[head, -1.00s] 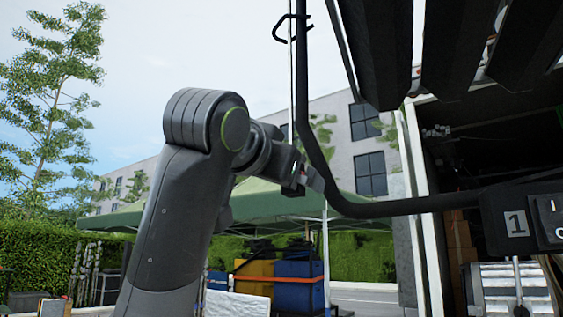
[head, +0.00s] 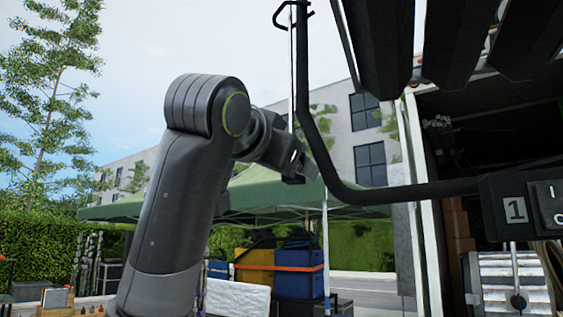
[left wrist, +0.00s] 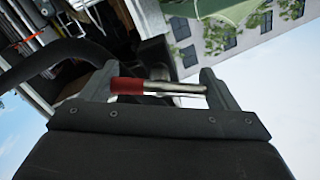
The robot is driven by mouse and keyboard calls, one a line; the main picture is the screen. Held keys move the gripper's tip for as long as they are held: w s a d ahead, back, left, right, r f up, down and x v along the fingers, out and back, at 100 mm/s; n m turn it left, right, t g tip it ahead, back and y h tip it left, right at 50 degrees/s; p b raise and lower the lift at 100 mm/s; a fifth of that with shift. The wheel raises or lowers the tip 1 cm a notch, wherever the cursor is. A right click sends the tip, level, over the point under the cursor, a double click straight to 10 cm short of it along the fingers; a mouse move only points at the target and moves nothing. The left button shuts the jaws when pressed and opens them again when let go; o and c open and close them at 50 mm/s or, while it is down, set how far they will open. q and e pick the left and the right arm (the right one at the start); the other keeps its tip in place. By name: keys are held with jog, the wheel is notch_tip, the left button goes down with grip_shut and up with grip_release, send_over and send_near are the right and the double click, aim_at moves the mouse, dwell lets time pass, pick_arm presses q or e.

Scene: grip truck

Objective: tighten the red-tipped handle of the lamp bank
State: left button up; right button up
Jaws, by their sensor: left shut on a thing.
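The red-tipped handle (left wrist: 127,86) shows in the left wrist view as a short silver rod with a red end. It lies crosswise between the two fingers of my left gripper (left wrist: 160,76), which is shut on it, the red end by the left finger. In the head view my left gripper (head: 303,169) is beside the bend of the lamp bank's black tube yoke (head: 330,185), and the handle cannot be made out there. The lamp bank's black box (head: 495,205) carries a "1" label at the right. My right gripper is not in view.
Black panels (head: 455,45) hang at the upper right. The open truck (head: 425,200) stands behind the lamp bank. A green canopy (head: 260,195) and blue and yellow cases (head: 300,258) are farther back. Open sky lies above my left arm.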

pick_arm(q)
jog(key=shift+m+b, duration=0.55)
jog(key=shift+m, duration=0.45)
jog(key=m+b, duration=0.1)
jog(key=m, duration=0.1)
jog(key=shift+m, duration=0.4)
jog(key=m+b, duration=0.1)
jog(key=m, duration=0.3)
jog(key=shift+a+r, duration=0.1)
jog(key=shift+m, duration=1.2)
jog(key=o, duration=0.9)
jog(key=shift+s, duration=0.1)
